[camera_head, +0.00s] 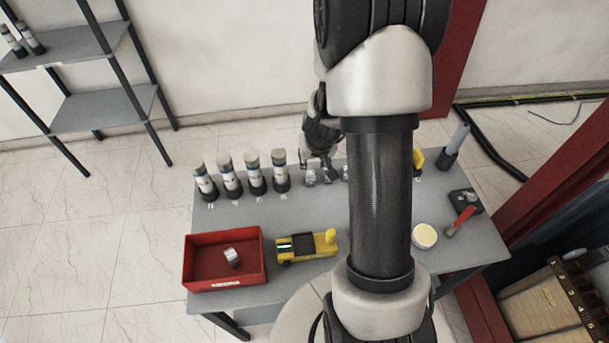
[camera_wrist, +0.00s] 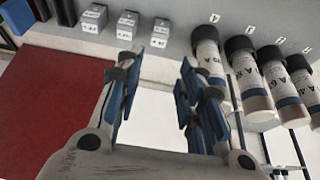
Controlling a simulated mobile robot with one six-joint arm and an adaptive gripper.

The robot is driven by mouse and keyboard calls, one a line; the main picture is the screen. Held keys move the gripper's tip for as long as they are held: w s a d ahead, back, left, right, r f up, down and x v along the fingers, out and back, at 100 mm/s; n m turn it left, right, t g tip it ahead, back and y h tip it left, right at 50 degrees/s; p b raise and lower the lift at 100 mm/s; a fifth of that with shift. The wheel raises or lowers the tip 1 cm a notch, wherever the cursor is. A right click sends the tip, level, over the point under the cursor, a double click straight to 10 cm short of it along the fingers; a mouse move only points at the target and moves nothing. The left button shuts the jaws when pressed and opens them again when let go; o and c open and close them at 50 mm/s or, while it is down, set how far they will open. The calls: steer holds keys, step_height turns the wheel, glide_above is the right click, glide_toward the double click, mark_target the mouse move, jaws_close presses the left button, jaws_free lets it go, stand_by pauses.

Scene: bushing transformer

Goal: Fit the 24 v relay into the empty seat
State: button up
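Three small light-grey blocks with printed labels stand in a row in the wrist view: a left block (camera_wrist: 93,18), a middle block (camera_wrist: 127,25) and a right block (camera_wrist: 160,32). The labels are too small to read, so I cannot tell which is the 24 v relay. In the head view one block (camera_head: 310,178) shows just below my gripper (camera_head: 320,170); others are partly behind my arm. My gripper, with blue finger pads, also shows in the wrist view (camera_wrist: 158,65); its fingers are apart with nothing between them. I cannot make out an empty seat.
Several white-and-dark cylinders (camera_head: 230,178) stand left of the blocks. A red bin (camera_head: 187,264) holds a small silver piece (camera_head: 232,257). A yellow-and-black device (camera_head: 306,247) and a round pale disc (camera_head: 424,236) are nearer. The grey table (camera_head: 290,212) is clear between.

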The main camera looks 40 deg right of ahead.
steer(key=b, duration=0.5)
glide_toward(310, 172)
steer(key=x, duration=0.5)
steer(key=shift+a+f, duration=0.1)
steer(key=shift+a, duration=0.05)
steer(key=shift+b+x, duration=1.25)
steer(key=shift+x, duration=1.45)
jaws_close()
